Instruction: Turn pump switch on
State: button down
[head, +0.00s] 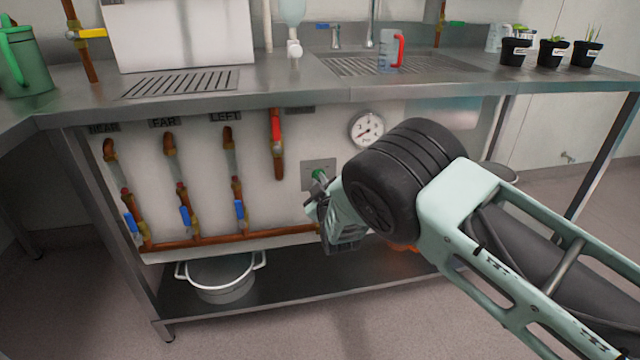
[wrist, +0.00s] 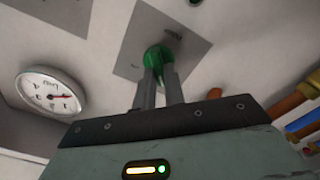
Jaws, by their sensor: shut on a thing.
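The pump switch is a green knob (head: 319,176) on a grey square plate (head: 312,168) on the panel under the counter. In the wrist view the green knob (wrist: 158,57) sits on its grey plate (wrist: 131,66). My gripper (head: 318,198) reaches the switch from the right in the head view. In the wrist view both fingers (wrist: 160,78) are closed around the green knob, which is partly hidden by them. Small markings show on the plate but are too small to read.
A round gauge (head: 367,130) is right of the switch plate. A red-handled valve (head: 277,128) is to its left, with several blue-handled valves (head: 185,216) on copper pipes further left. A white pot (head: 222,290) stands on the lower shelf. The counter edge (head: 290,98) runs above.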

jog(key=shift+w+d+m+b, duration=0.15)
jog(key=shift+m+b, duration=0.75)
jog(key=shift+m, duration=1.95)
jog(key=shift+s+d+m+b, duration=0.15)
jog(key=shift+m+b, duration=0.7)
jog(key=shift+m, duration=2.05)
jog(key=shift+w+d+m+b, duration=0.2)
jog(key=shift+m+b, duration=0.7)
jog(key=shift+m, duration=1.95)
jog(key=c, duration=1.5)
grip_release()
jog(key=shift+s, duration=0.1)
